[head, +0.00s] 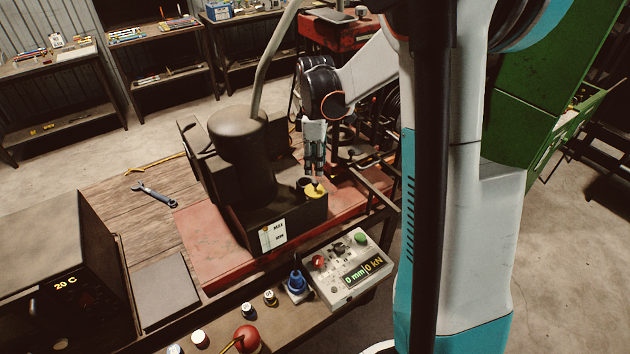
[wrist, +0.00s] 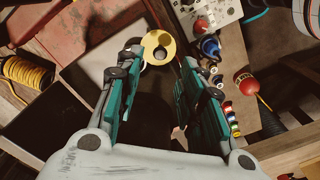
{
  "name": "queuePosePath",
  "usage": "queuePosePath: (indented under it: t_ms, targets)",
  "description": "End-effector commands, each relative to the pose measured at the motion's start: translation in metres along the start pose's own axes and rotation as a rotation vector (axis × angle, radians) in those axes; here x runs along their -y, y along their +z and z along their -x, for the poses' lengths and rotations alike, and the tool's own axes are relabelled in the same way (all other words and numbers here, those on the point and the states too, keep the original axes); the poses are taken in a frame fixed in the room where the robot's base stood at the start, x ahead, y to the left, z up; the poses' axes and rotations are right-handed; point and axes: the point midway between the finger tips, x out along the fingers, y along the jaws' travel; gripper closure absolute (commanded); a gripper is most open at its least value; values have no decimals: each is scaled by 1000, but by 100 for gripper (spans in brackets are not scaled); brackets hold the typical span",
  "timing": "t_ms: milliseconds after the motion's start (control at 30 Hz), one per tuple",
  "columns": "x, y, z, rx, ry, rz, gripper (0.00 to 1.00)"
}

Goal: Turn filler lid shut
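The yellow filler lid (head: 317,194) is on the dark tank (head: 290,212) of the pump unit, at its right end. A small dark round part sits beside it at the left; I cannot tell if it is the filler neck. The lid also shows in the wrist view (wrist: 153,40) as a yellow disc with a small round centre, just beyond the fingertips. My gripper (head: 314,173) points down above the lid, apart from it. In the wrist view, its two teal fingers (wrist: 160,62) are spread with nothing between them.
The tall dark motor cylinder (head: 240,150) with a hose stands left of my gripper. A control box (head: 348,268) reading 0 mm and 0 kN is in front. A wrench (head: 154,195) lies on the bench.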

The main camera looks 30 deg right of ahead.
Motion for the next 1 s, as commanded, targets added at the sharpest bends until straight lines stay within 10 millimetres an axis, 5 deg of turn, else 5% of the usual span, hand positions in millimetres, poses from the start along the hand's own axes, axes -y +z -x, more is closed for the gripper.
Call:
queuePosePath:
  t_ms: [400, 867, 1000]
  targets:
    - [0, 0, -70, 0, 0, 0, 64]
    - [0, 0, -82, 0, 0, 0, 64]
    - [0, 0, -82, 0, 0, 0, 94]
